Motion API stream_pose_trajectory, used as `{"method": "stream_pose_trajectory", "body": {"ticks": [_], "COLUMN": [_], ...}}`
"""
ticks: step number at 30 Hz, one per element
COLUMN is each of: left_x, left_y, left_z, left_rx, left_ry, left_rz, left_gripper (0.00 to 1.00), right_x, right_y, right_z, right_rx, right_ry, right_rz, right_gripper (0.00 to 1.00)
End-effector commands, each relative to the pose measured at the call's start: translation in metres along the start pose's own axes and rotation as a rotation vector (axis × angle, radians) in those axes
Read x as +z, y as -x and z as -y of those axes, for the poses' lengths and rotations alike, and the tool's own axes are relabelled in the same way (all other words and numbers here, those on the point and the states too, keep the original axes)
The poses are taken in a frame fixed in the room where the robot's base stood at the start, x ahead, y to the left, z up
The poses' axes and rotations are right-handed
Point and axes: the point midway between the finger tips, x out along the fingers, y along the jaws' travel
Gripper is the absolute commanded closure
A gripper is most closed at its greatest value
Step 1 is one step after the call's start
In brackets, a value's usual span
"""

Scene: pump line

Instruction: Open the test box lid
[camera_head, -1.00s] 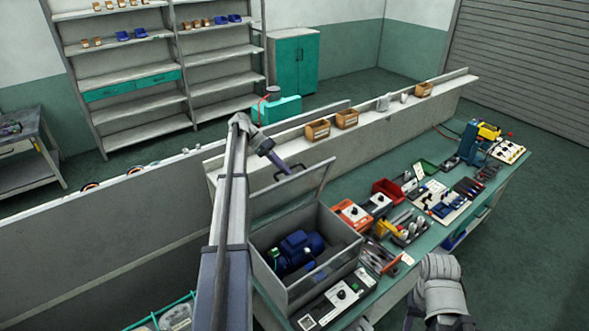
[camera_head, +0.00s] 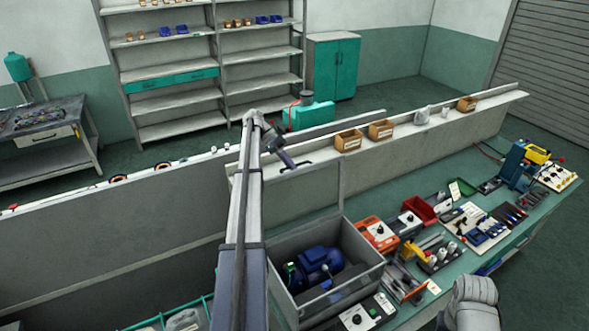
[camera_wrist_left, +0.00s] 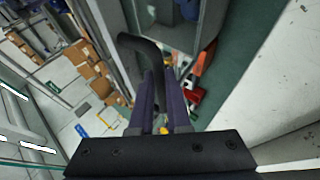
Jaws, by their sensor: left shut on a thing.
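The grey test box (camera_head: 375,262) stands on the bench, its top open, with a blue motor (camera_head: 318,262) inside. Its lid (camera_head: 318,195) stands about upright at the back edge of the box. My left gripper (camera_head: 289,164) is shut on the dark lid handle (camera_head: 302,165) at the lid's top edge. In the left wrist view, the fingers (camera_wrist_left: 152,95) close on the dark, curved handle (camera_wrist_left: 143,43). My left arm covers the left side of the box and lid. Only a grey part of my right arm shows at lower right; its gripper is not seen.
A ledge (camera_head: 490,103) with several cardboard bins (camera_head: 381,130) runs behind the lid. An orange unit (camera_head: 377,234), a red bin (camera_head: 418,210) and tools crowd the bench right of the box. A control panel (camera_head: 357,318) lies in front of it.

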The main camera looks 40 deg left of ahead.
Motion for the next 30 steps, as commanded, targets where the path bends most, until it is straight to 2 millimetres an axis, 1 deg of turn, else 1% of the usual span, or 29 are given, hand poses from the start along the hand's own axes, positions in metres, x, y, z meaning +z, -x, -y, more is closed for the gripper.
{"method": "stream_pose_trajectory", "body": {"ticks": [14,15,23,30], "left_x": [-0.0031,-0.0033,-0.0022,-0.0014], "left_y": [0.0002,0.0003,0.0005,0.0005], "left_z": [0.0009,0.0008,0.0009,0.0008], "left_rx": [0.003,0.003,0.003,0.002], "left_ry": [-0.002,-0.002,-0.002,-0.001], "left_rz": [-0.003,-0.003,-0.002,-0.001], "left_gripper": [1.0,0.84,0.55,0.55], "right_x": [-0.0001,-0.0001,-0.0001,-0.0001], "right_y": [-0.0001,-0.0001,-0.0002,-0.0002], "right_z": [0.0,0.0,0.0,0.0], "right_rx": [0.0,0.0,0.0,0.0], "right_ry": [0.001,0.001,0.001,0.001], "right_rz": [0.0,0.0,0.0,0.0], "right_gripper": [0.5,0.5,0.5,0.5]}}
